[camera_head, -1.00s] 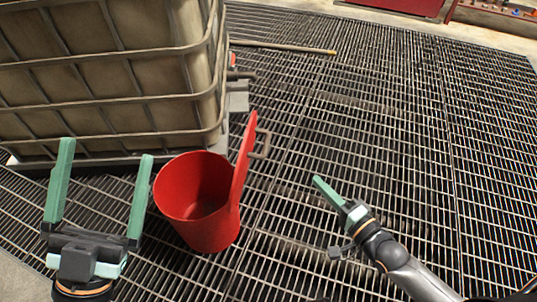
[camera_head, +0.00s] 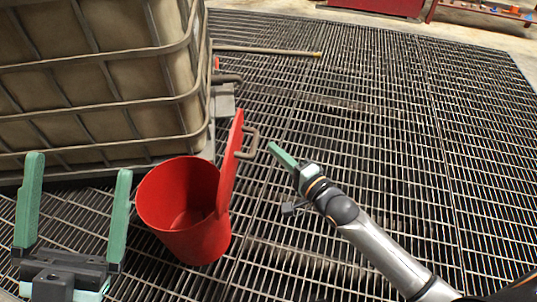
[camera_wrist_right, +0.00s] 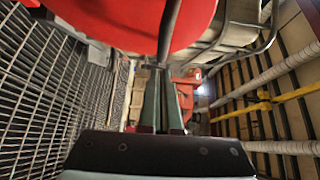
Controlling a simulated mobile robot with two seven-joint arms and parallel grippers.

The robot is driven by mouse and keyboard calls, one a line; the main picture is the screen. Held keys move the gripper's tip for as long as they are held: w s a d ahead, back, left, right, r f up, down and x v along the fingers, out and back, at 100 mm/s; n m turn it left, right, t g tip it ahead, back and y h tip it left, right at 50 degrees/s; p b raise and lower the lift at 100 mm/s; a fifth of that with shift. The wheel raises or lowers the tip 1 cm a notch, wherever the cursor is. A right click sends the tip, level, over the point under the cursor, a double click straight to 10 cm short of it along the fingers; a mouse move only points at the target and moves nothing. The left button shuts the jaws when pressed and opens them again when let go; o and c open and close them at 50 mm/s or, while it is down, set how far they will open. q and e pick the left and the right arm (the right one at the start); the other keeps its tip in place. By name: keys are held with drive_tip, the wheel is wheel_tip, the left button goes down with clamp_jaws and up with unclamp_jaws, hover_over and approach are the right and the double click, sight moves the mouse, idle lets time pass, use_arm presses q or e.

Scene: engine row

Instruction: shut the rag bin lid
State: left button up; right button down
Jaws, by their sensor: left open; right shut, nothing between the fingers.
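The red rag bin (camera_head: 190,225) stands on the grating with its mouth open and no contents visible. Its red lid (camera_head: 231,160) stands up nearly vertical at the bin's right side, with a grey handle (camera_head: 249,143) on its outer face. My right gripper (camera_head: 273,148) is shut and empty, just right of the handle. In the right wrist view the red lid (camera_wrist_right: 120,22) fills the top and the handle bar (camera_wrist_right: 168,30) runs down towards the shut fingertips (camera_wrist_right: 160,75); I cannot tell whether they touch. My left gripper (camera_head: 78,170) is open and empty, left of the bin.
A caged tank (camera_head: 100,80) stands behind and left of the bin. A pole (camera_head: 270,50) lies on the grating (camera_head: 370,120) at the back. The grating to the right is clear apart from my arm. Red equipment (camera_head: 380,6) stands at the far edge.

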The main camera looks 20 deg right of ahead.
drive_tip(key=shift+w+a, duration=0.25)
drive_tip(key=shift+a, duration=0.25)
drive_tip(key=shift+w+a, duration=0.2)
drive_tip(key=shift+a, duration=0.25)
